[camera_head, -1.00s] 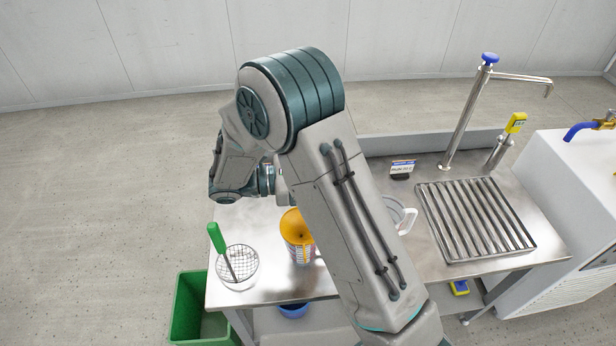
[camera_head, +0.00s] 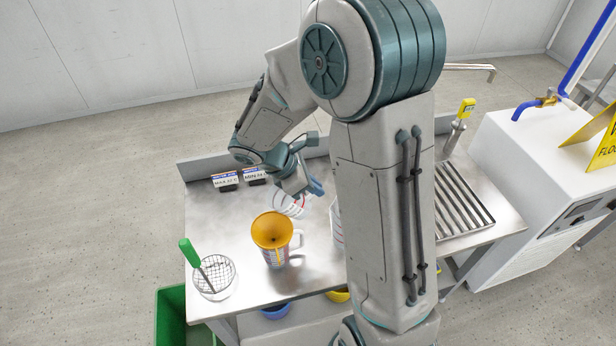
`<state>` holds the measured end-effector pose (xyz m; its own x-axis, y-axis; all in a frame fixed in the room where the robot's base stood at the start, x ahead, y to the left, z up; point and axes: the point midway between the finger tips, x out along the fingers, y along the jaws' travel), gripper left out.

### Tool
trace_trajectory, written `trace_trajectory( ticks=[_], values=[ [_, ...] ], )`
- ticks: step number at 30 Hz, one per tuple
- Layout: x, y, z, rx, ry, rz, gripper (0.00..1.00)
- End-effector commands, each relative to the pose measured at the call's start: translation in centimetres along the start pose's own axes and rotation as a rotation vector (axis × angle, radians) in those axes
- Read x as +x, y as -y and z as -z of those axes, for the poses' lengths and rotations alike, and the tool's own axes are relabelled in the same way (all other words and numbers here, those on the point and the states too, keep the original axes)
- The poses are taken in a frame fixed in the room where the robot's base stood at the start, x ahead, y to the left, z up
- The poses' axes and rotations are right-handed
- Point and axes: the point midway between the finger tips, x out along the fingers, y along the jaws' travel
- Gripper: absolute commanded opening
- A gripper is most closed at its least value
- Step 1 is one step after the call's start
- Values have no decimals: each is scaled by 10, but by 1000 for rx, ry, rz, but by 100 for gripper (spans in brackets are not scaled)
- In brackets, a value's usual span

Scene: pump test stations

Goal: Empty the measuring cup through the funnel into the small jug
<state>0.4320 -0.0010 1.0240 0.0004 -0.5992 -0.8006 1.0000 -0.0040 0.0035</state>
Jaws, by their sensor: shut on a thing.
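An orange funnel (camera_head: 272,230) sits with its wide mouth up in the small jug (camera_head: 276,257), a clear jug with printed markings and a handle, upright on the steel table. My gripper (camera_head: 303,192) is shut on the measuring cup (camera_head: 288,205), a clear cup with red markings. The cup is held above and slightly right of the funnel, behind it in the picture, and appears tilted. The gripper partly covers it, so its contents cannot be seen.
Another clear jug (camera_head: 336,222) is mostly hidden behind my arm. Two signs (camera_head: 225,181) stand at the back. A green bin (camera_head: 183,318) is below. A ribbed drainer (camera_head: 463,205) lies right.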

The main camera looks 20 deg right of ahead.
Motion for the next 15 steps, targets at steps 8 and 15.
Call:
trace_trajectory(
  ticks=[8, 15],
  values=[
    [13, 1, 4, 3, -253, 8, 0],
    [26, 2, 19, 2, -472, 12, 0]
  ],
)
